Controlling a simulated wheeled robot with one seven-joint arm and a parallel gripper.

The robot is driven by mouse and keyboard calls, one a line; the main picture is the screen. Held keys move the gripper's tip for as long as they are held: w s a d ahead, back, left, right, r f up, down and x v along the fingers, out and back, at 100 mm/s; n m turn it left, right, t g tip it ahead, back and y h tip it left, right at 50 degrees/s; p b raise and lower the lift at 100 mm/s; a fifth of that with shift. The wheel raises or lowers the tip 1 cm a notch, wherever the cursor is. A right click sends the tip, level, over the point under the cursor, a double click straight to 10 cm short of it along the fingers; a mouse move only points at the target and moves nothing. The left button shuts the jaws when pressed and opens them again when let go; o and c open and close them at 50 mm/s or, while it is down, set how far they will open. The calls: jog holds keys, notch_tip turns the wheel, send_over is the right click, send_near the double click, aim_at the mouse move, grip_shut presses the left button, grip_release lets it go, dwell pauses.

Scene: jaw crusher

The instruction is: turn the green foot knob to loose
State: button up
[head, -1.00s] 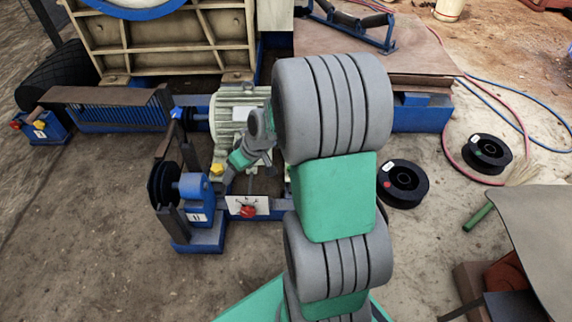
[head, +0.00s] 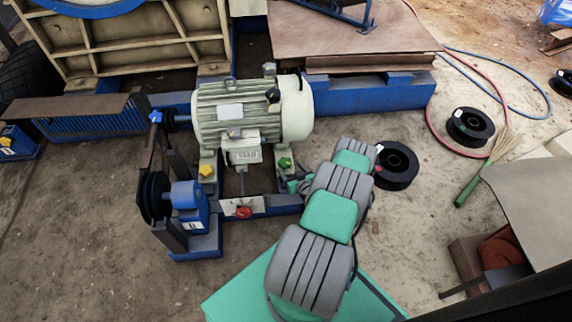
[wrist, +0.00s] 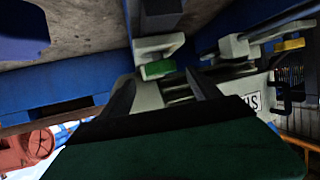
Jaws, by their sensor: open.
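The green foot knob (head: 284,163) sits on the right front foot of the cream motor (head: 225,112). In the wrist view the green knob (wrist: 158,70) lies just beyond my fingers, near the gap between their tips. My gripper (wrist: 165,84) is open, with its two dark fingers spread and nothing visible between them. In the head view my gripper (head: 294,185) is small and partly hidden by my arm, just below and right of the green knob. I cannot tell whether a finger touches the knob. The knob's turn marking is not readable.
A yellow knob (head: 206,171) is on the motor's left foot. A red knob (head: 243,212) on a white plate sits in front. A blue pulley unit (head: 188,196) stands at left. Black spools (head: 396,165) lie on the ground at right. A blue frame beam (head: 375,100) runs behind.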

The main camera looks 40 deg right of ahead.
aim_at(287, 164)
jog(key=b+x, duration=0.1)
jog(key=x, duration=0.3)
jog(key=shift+w+f, duration=0.25)
jog(key=shift+w, duration=0.1)
jog(key=shift+c, duration=0.3)
jog(key=c, duration=1.3)
jog(key=b, duration=0.1)
jog(key=n+y+b, duration=0.1)
jog(key=shift+d+f+y+b, duration=0.25)
jog(key=shift+d+y+b, duration=0.05)
jog(key=shift+d+b, duration=0.05)
jog(key=shift+n+t+y+b, duration=0.3)
jog(key=shift+n+y+b, duration=0.5)
jog(key=shift+n+b, duration=0.15)
jog(key=shift+a+r, duration=0.1)
jog(key=shift+r, duration=0.2)
